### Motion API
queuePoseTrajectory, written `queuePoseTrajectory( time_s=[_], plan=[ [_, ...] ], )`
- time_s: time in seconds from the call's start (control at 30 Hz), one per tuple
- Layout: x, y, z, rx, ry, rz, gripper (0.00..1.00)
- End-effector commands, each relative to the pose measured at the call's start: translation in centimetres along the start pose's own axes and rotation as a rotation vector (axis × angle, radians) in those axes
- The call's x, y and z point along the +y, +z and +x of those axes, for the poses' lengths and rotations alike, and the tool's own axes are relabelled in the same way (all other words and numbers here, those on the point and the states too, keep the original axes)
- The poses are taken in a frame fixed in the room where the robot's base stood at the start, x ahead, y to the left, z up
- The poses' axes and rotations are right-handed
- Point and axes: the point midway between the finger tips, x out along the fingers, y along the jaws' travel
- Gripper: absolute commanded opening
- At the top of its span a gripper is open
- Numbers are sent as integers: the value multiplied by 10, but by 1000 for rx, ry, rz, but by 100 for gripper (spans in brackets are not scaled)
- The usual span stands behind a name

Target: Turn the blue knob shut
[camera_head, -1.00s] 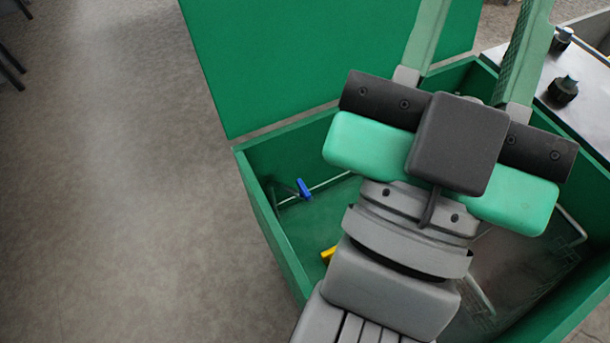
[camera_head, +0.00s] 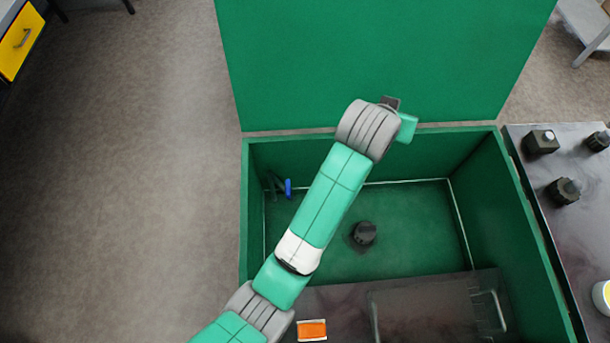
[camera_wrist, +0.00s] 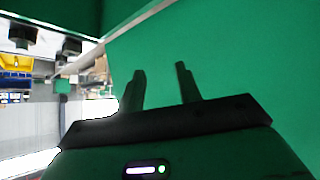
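The small blue knob (camera_head: 288,187) sits inside the green box, low by its left wall near the back corner, on a dark fitting. It is not seen in the wrist view. My arm crosses the box in the head view, passing to the right of the knob. My gripper end (camera_head: 400,120) is over the box's back edge, in front of the raised green lid, well apart from the knob. In the wrist view my gripper (camera_wrist: 160,67) shows two dark fingers apart, with only green surface between them. Its fingers cannot be made out in the head view.
The green box (camera_head: 512,215) has high walls and a raised lid (camera_head: 380,50). A dark round piece (camera_head: 363,233) is on its floor. An orange block (camera_head: 311,330) and a metal surface with wire handles (camera_head: 420,308) are at the front. A side table (camera_head: 545,180) holds dark knobs.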

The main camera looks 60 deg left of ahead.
Motion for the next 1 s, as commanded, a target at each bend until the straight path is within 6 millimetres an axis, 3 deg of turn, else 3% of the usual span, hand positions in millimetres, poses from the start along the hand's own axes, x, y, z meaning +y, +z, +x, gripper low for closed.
queuePoseTrajectory(
  time_s=[0.03,0.1,0.2,0.3,0.4,0.57,0.8,1.0],
  plan=[
    [-51,28,20,-143,-80,-71,35],
    [-112,81,39,-342,-177,-176,35],
    [-175,149,43,-571,-281,-311,35],
    [-209,194,37,-718,-340,-401,35],
    [-221,214,33,-782,-363,-439,35],
    [-223,221,36,-790,-366,-443,35],
    [-230,254,66,-789,-365,-442,35],
    [-233,272,82,-786,-365,-441,35]
  ],
)
